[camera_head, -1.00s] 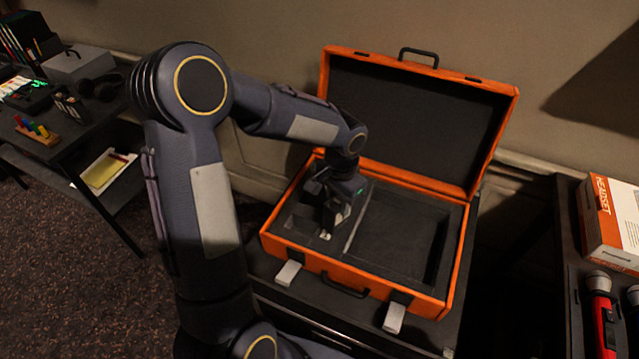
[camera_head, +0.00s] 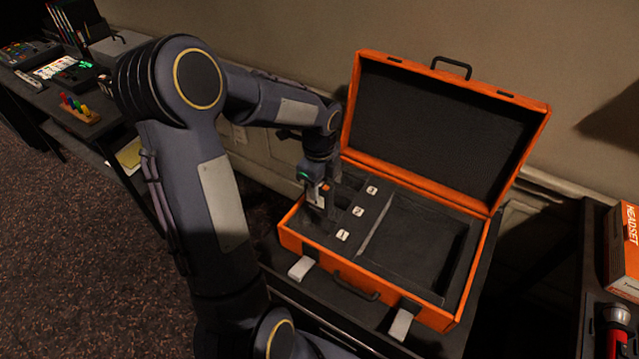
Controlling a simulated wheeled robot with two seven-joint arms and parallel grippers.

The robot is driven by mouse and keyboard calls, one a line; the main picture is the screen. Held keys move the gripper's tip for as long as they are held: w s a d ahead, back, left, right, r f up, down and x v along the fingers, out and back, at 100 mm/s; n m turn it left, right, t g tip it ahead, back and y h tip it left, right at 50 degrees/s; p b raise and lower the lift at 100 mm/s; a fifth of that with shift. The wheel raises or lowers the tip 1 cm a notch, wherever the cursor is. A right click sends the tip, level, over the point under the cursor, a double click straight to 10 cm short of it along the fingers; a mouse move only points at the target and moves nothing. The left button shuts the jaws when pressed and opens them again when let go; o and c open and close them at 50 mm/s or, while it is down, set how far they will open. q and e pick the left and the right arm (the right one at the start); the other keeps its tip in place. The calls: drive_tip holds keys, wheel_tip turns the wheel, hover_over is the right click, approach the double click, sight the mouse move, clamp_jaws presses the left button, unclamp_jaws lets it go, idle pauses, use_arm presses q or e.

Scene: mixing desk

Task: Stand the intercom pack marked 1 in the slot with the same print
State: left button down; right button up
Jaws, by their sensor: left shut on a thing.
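The open orange case (camera_head: 375,285) stands on a dark stand, with its lid up at the back. Its dark foam has a row of slots on the left, beside small white printed labels: far (camera_head: 371,190), middle (camera_head: 358,211) and near (camera_head: 343,235). The prints are too small to read surely. My left gripper (camera_head: 318,193) points down over the left side of the slot row. It is shut on the intercom pack (camera_head: 317,200), a small dark upright thing mostly hidden by the fingers. I cannot tell whether its lower end is inside a slot. My right gripper is out of view.
The case's wide right compartment (camera_head: 415,240) is empty. The raised lid (camera_head: 440,125) and the wall close off the back. A headset box (camera_head: 622,250) and a red torch (camera_head: 617,335) are at the far right. A desk with coloured items (camera_head: 80,110) is at the left.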

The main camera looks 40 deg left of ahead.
sight(319, 214)
use_arm(q)
drive_tip(key=shift+f+b, duration=5.1)
drive_tip(key=shift+f, duration=0.8)
drive_tip(key=shift+p, duration=0.35)
drive_tip(key=shift+f, duration=0.3)
drive_tip(key=c, duration=1)
unclamp_jaws()
drive_tip(key=shift+o, duration=0.2)
drive_tip(key=shift+r+p, duration=0.4)
drive_tip(key=shift+r, duration=3.55)
drive_tip(key=s+d+r+n+t+h+p, duration=0.2)
drive_tip(key=s+d+r+n+p, duration=0.2)
drive_tip(key=s+d+r+n, duration=0.3)
drive_tip(key=s+d+r+n+t+h+p, duration=0.1)
drive_tip(key=s+d+r+n+t+p, duration=0.2)
drive_tip(key=s+d+r+n, duration=0.4)
drive_tip(key=s+n, duration=0.4)
drive_tip(key=shift+r+n+t+h+p, duration=0.2)
drive_tip(key=shift+n+t+h+p, duration=0.1)
drive_tip(key=shift+h+p, duration=0.1)
